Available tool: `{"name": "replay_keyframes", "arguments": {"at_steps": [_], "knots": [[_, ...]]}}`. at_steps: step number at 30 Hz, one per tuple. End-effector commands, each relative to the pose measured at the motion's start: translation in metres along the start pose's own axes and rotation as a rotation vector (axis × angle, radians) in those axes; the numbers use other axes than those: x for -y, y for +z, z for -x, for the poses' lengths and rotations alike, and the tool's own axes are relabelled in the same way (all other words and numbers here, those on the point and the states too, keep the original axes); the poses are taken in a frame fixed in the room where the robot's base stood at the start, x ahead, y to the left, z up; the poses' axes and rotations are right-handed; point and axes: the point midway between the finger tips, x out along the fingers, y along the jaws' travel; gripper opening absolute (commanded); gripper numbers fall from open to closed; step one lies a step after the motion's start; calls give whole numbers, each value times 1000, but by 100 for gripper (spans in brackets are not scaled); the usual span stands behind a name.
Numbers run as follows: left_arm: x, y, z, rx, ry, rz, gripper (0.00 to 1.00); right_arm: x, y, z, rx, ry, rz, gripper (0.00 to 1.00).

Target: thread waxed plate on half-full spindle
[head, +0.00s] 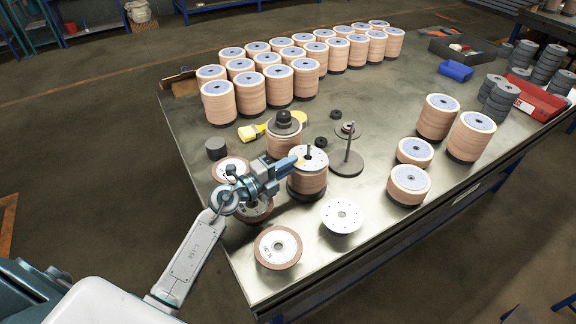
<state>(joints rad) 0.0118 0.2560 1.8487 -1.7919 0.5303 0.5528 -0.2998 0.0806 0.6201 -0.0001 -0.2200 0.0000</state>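A white plate (316,160) with small holes is over the half-full spindle (309,149), whose tip shows at the plate's centre. Below it is a stack of tan flap discs (307,184) on a dark base. My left gripper (297,163) is at the plate's left edge and appears shut on it; a small orange-tan patch shows beside the fingertips. I cannot tell whether the plate rests on the stack or hangs just above it. A second white plate (342,216) lies flat on the table in front. My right gripper is not in view.
A bare spindle (349,145) on a round dark base stands to the right. Behind is a disc stack (284,142) topped by a black weight (284,122). A brown-rimmed disc (278,247) lies in front. Several full stacks (249,92) fill the table's back.

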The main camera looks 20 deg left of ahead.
Motion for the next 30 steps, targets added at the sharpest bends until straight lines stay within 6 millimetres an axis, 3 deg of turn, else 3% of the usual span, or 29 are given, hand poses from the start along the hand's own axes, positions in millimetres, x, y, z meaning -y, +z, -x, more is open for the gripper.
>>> {"name": "replay_keyframes", "arguments": {"at_steps": [1,17,30], "knots": [[-9,-1,2,-3,16,6,28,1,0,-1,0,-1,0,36],[-15,-1,10,-4,25,6,28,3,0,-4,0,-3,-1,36],[-10,-1,86,-4,19,-1,28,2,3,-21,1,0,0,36]]}}
